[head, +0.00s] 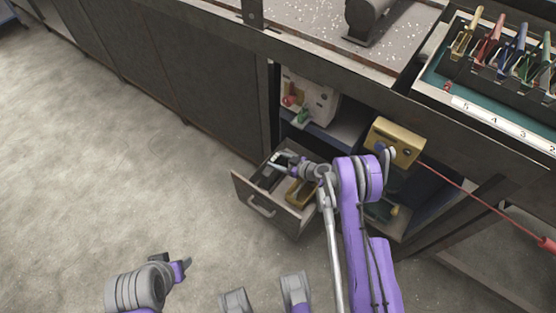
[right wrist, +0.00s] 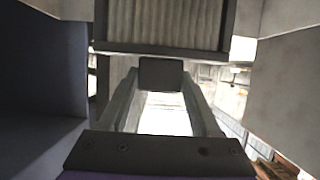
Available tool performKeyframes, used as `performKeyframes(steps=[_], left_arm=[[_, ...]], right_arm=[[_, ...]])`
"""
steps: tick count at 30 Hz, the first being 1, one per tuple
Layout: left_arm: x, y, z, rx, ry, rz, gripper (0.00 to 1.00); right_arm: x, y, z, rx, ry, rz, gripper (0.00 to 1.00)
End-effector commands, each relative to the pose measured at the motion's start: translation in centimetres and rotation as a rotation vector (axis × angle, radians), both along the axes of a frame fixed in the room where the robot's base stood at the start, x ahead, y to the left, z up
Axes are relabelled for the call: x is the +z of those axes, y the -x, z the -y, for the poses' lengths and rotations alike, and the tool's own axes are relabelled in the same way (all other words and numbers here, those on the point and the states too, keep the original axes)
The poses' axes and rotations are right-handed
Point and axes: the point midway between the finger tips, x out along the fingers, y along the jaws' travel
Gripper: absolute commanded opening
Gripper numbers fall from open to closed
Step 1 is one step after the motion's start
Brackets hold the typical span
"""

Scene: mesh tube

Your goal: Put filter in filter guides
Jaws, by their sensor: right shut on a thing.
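My right gripper (head: 281,159) is over the open drawer (head: 262,206) under the bench. In the right wrist view a pleated grey panel in a dark frame, which looks like the filter (right wrist: 165,22), stands upright just beyond my fingers (right wrist: 160,75). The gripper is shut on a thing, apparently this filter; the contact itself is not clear. The head view is too small to make out the filter at the gripper. I cannot pick out the filter guides. My left gripper (head: 183,268) is low over the floor at the lower left, with nothing visible in it; its finger gap is unclear.
The drawer holds a dark item (head: 268,178) and a brass-coloured item (head: 300,193). The floor at left is clear.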

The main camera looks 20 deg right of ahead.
Motion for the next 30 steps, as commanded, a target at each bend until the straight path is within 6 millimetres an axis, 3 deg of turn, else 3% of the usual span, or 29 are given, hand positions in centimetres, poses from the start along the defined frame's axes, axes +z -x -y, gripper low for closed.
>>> performKeyframes(steps=[1, 2, 6, 18, 30], left_arm=[[-0.3, 0.0, 0.0, 0.000, 0.000, -0.001, 0.50], [-0.3, 0.0, 0.0, 0.000, 0.000, -0.001, 0.50], [-0.2, 0.0, 0.0, 0.000, 0.000, -0.001, 0.50], [0.4, 0.0, 0.0, 0.000, 0.000, 0.001, 0.50], [1.2, 0.1, 0.0, 0.000, 0.000, 0.004, 0.50]], right_arm=[[-0.3, 0.0, 0.0, 0.000, -0.001, -0.001, 0.00], [-0.4, 0.0, 0.0, 0.000, 0.000, 0.000, 0.66], [-0.2, 0.0, 0.0, 0.000, 0.000, 0.000, 0.91], [0.4, 0.0, 0.0, 0.000, 0.000, 0.000, 0.94], [3.3, 5.8, 4.7, -0.004, 0.000, 0.000, 0.94]])
